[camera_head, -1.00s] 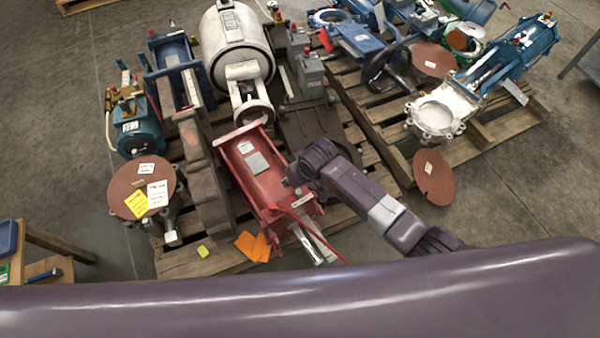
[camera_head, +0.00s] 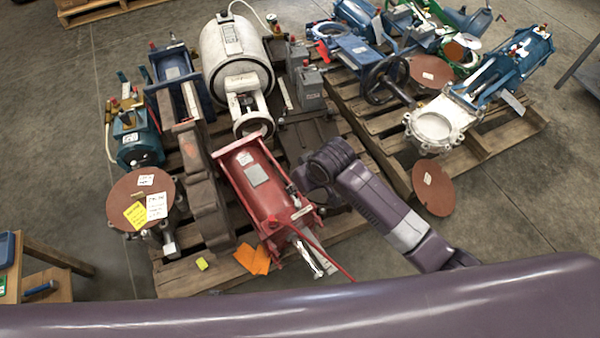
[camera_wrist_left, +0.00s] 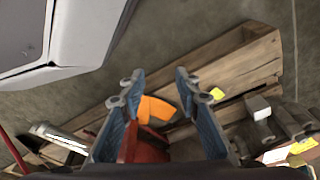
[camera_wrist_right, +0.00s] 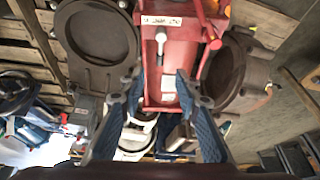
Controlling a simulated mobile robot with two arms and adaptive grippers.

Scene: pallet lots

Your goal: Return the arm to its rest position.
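In the head view a long dark purple link of my arm spans the bottom edge, and a jointed purple section of my arm reaches over the pallet beside the red actuator (camera_head: 262,185). Neither gripper's fingers show there. In the left wrist view my left gripper (camera_wrist_left: 154,82) is open with nothing between its fingertips; orange sheets (camera_wrist_left: 155,108) and the pallet edge (camera_wrist_left: 230,65) lie beyond. In the right wrist view my right gripper (camera_wrist_right: 159,85) is open, with the red actuator visible between and beyond its fingers. Whether the fingers touch it I cannot tell.
A pallet (camera_head: 185,280) holds a white tank (camera_head: 237,62), a teal motor (camera_head: 137,138) and a brown disc (camera_head: 128,192). A second pallet (camera_head: 500,137) with blue valves stands to the right. A wooden table (camera_head: 50,290) is at lower left. Grey floor is open at right.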

